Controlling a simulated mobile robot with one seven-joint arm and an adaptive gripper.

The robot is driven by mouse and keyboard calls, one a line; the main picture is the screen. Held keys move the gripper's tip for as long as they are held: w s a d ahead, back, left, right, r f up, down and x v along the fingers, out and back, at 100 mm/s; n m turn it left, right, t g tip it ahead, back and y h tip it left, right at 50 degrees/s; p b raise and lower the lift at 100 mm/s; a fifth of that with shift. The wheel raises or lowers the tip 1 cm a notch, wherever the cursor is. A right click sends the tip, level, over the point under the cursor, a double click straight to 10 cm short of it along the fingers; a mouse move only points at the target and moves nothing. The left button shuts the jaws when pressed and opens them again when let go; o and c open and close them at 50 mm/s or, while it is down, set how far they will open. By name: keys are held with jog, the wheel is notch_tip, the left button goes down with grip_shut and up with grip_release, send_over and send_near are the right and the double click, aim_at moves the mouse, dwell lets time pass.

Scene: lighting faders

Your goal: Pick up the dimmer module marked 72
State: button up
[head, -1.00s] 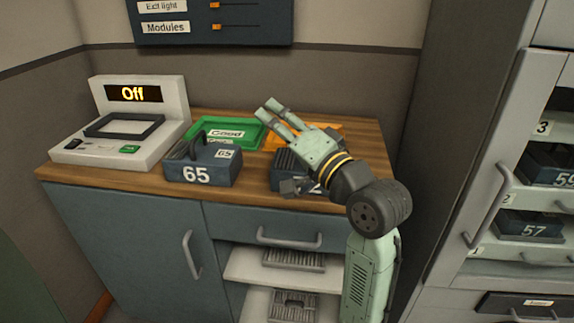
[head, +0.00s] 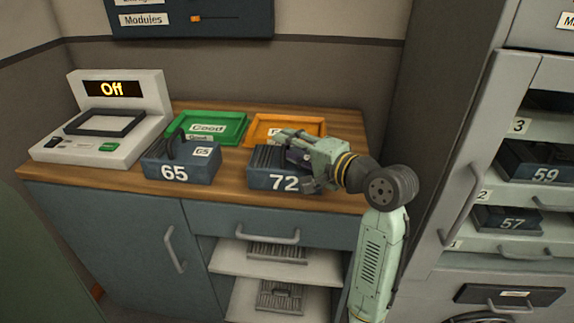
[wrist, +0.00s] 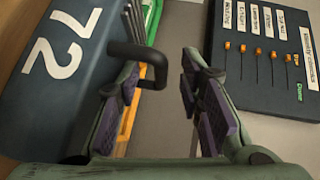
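The dimmer module marked 72 (head: 271,181) is a dark blue-grey box with a ribbed top, standing on the wooden counter. My gripper (head: 298,158) is over its right part and hides much of its top and its handle in the head view. In the wrist view the module (wrist: 42,85) fills the left side, and its dark handle (wrist: 152,53) sticks out into the gap between my fingers, nearer the left one. My gripper (wrist: 168,105) is open there, with purple pads apart. I cannot tell whether a finger touches the handle.
A module marked 65 (head: 182,164) stands to the left. Behind are a green tray (head: 237,123) and an orange tray (head: 258,130). A tester reading Off (head: 140,128) is at far left. A tall cabinet with modules 59 (head: 530,168) and 57 (head: 506,219) stands right.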

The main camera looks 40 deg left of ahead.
jog(key=shift+x, duration=1.05)
grip_shut()
jog(key=shift+d+r, duration=0.1)
